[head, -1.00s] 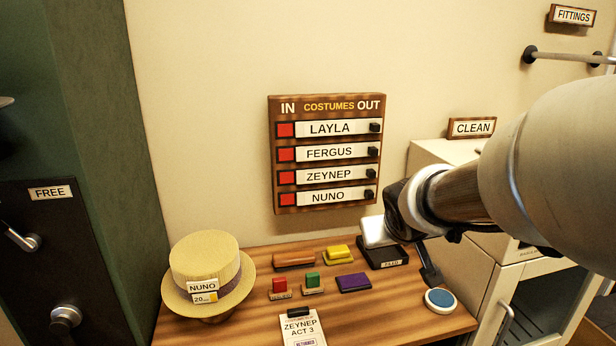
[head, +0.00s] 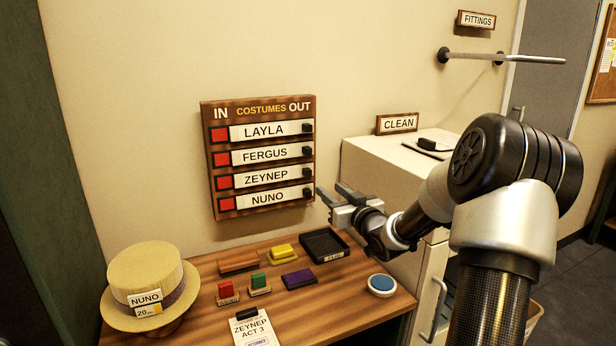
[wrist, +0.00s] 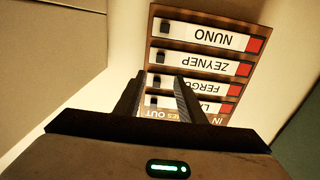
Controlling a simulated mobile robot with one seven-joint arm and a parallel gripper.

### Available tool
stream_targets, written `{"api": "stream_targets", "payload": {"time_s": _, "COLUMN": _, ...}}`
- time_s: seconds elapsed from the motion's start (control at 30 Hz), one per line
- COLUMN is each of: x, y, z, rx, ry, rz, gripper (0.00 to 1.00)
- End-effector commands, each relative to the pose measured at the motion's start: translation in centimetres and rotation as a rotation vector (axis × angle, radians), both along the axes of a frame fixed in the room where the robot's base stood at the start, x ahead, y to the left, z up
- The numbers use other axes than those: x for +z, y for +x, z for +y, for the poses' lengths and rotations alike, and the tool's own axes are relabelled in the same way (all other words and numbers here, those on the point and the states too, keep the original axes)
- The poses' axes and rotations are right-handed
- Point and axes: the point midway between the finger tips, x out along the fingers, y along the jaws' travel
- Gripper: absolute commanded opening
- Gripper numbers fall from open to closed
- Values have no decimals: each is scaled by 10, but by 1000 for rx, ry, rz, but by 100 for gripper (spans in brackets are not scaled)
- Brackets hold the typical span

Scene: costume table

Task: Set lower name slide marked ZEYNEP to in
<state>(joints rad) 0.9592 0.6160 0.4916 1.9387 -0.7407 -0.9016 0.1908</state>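The brown costumes board (head: 312,104) hangs on the wall, with IN at its left and OUT at its right. The ZEYNEP slide (head: 266,176) is third from the top, above NUNO. Its black knob (head: 307,171) sits at the right end, on the OUT side, and red shows at the left. My gripper (head: 330,190) is open and empty, just right of the board's lower part. In the wrist view the board is upside down, with the ZEYNEP slide (wrist: 208,63) and its knob (wrist: 161,55) ahead of my open fingers (wrist: 158,80). No contact is visible.
The LAYLA (head: 264,131), FERGUS (head: 265,155) and NUNO (head: 267,198) slides also have knobs at right. Below are a wooden table (head: 300,318) with stamps, a black tray (head: 325,244) and a straw hat (head: 147,272). A white cabinet (head: 385,165) stands at right.

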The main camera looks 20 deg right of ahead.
Motion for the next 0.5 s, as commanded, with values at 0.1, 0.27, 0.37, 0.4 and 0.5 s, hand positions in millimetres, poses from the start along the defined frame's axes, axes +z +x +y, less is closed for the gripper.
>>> {"api": "stream_targets", "payload": {"time_s": 0.1, "x": -1, "y": 28, "z": 3, "rx": 3, "ry": 1, "rz": -1, "gripper": 36}}
{"api": "stream_targets", "payload": {"time_s": 0.27, "x": 0, "y": 63, "z": 3, "rx": 1, "ry": 2, "rz": -1, "gripper": 36}}
{"api": "stream_targets", "payload": {"time_s": 0.37, "x": 0, "y": 85, "z": 4, "rx": 1, "ry": 2, "rz": 0, "gripper": 36}}
{"api": "stream_targets", "payload": {"time_s": 0.4, "x": 0, "y": 93, "z": 4, "rx": 1, "ry": 2, "rz": 0, "gripper": 36}}
{"api": "stream_targets", "payload": {"time_s": 0.5, "x": 0, "y": 111, "z": 5, "rx": 0, "ry": 1, "rz": 0, "gripper": 36}}
